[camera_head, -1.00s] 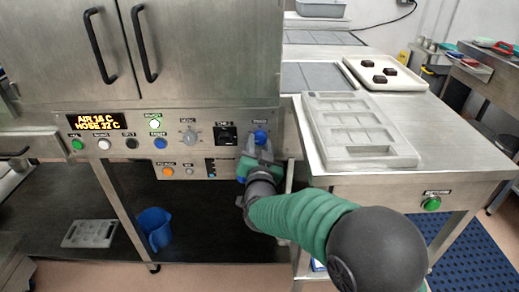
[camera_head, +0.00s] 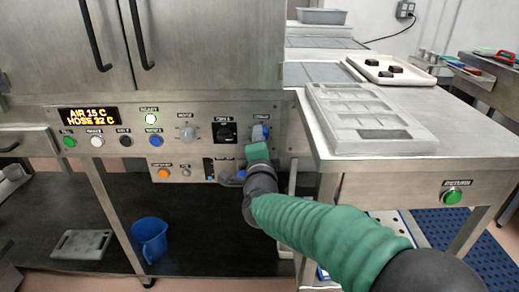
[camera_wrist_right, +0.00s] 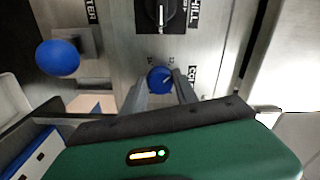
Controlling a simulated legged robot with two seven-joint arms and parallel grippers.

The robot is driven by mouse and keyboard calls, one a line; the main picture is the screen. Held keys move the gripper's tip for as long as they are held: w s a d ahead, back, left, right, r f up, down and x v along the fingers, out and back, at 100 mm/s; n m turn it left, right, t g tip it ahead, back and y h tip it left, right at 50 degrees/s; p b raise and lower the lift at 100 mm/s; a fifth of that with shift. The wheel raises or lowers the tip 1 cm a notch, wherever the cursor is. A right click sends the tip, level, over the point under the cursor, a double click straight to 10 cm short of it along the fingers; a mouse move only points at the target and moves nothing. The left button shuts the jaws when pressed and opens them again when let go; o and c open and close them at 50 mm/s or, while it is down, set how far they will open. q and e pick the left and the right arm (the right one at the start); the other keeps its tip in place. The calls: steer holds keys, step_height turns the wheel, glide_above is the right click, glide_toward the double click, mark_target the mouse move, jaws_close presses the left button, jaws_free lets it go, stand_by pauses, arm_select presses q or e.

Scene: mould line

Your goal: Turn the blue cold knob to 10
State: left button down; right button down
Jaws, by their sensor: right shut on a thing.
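The blue cold knob (camera_wrist_right: 160,79) sits on the steel front panel, with a pale pointer mark on its face. It lies between the two fingers of my right gripper (camera_wrist_right: 160,90), which is shut on it. The scale figures around it are too small to read surely. In the head view the knob (camera_head: 265,131) is partly hidden by the right gripper (camera_head: 259,136), whose green body lies just below it. My left gripper is not in view.
The display (camera_head: 89,116) reads AIR 15 C and HOSE 32 C. A black chill switch (camera_wrist_right: 160,12) is beside the knob, and a blue ball-ended handle (camera_wrist_right: 58,58) is close by. A steel table (camera_head: 400,165) bearing a pale mould (camera_head: 368,120) stands right of the panel.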

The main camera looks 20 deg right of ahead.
steer(key=shift+f+m+b, duration=0.15)
steer(key=shift+m+b, duration=1.55)
steer(key=shift+m, duration=0.35)
steer(key=shift+f+m+b, duration=0.15)
steer(key=shift+m+b, duration=1.5)
steer(key=shift+m, duration=0.4)
steer(key=c, duration=1.1)
jaws_free()
steer(key=shift+o, duration=0.8)
steer(key=shift+d+r, duration=0.1)
steer(key=shift+r, duration=0.05)
steer(key=shift+r, duration=0.1)
